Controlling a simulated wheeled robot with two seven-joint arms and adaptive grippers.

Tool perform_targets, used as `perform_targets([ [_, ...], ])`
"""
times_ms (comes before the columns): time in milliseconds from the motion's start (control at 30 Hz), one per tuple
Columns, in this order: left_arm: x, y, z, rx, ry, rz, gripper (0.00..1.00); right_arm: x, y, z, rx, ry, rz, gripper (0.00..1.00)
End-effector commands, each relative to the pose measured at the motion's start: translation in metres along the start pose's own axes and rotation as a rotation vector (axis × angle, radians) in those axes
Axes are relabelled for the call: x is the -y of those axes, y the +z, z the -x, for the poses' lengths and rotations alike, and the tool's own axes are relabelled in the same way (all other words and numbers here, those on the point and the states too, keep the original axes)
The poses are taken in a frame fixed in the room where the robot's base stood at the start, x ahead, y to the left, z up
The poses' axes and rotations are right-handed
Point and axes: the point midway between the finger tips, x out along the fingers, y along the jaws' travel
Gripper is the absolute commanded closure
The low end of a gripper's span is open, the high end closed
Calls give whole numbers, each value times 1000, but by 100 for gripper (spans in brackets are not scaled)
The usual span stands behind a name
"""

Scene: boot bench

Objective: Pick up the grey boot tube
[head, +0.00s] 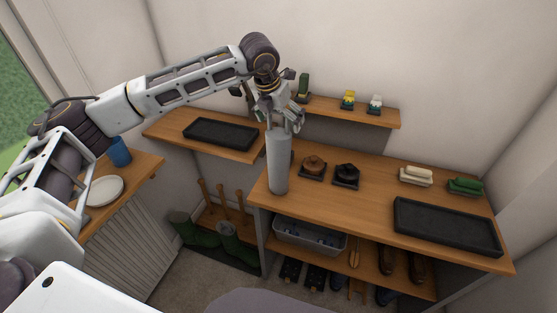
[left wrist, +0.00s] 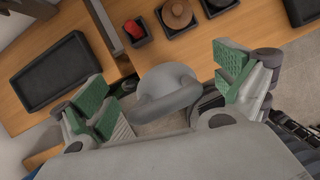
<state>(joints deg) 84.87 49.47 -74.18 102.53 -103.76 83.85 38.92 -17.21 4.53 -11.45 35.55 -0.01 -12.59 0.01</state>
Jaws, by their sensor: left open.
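The grey boot tube (head: 278,165) is a tall, smooth cylinder. It stands upright at the left front end of the wooden bench top. My left gripper (head: 283,118) is right at its upper end in the head view, pointing down. In the left wrist view the tube's rounded top (left wrist: 168,80) lies between the two spread green-padded fingers of my left gripper (left wrist: 168,92). A gap shows on both sides, so the gripper is open and not closed on it. The exact height of the fingertips against the tube's top is hard to tell. My right gripper is not in view.
A brown round tin (head: 313,163) and a black one (head: 346,172) sit on dark trays right of the tube. A red item (left wrist: 133,28) shows near them in the wrist view. Black trays (head: 446,226) lie at right and left (head: 220,133). A shelf (head: 375,114) is behind.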

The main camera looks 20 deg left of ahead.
Motion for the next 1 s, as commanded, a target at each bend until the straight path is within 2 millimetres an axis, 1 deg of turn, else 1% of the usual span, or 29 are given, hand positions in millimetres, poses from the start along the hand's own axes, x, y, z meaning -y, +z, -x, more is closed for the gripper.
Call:
perform_targets([
  [100, 0, 0, -11, -2, 0, -1, 2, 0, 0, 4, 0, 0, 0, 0],
  [200, 0, -1, -16, -2, 0, 0, 2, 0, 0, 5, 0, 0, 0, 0],
  [667, 0, -1, -17, -1, 0, -1, 2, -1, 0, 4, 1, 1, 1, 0],
  [767, 0, -1, -17, -1, -1, -1, 12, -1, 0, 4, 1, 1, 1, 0],
  [1000, 0, -1, -17, -1, -1, -1, 43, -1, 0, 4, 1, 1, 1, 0],
])
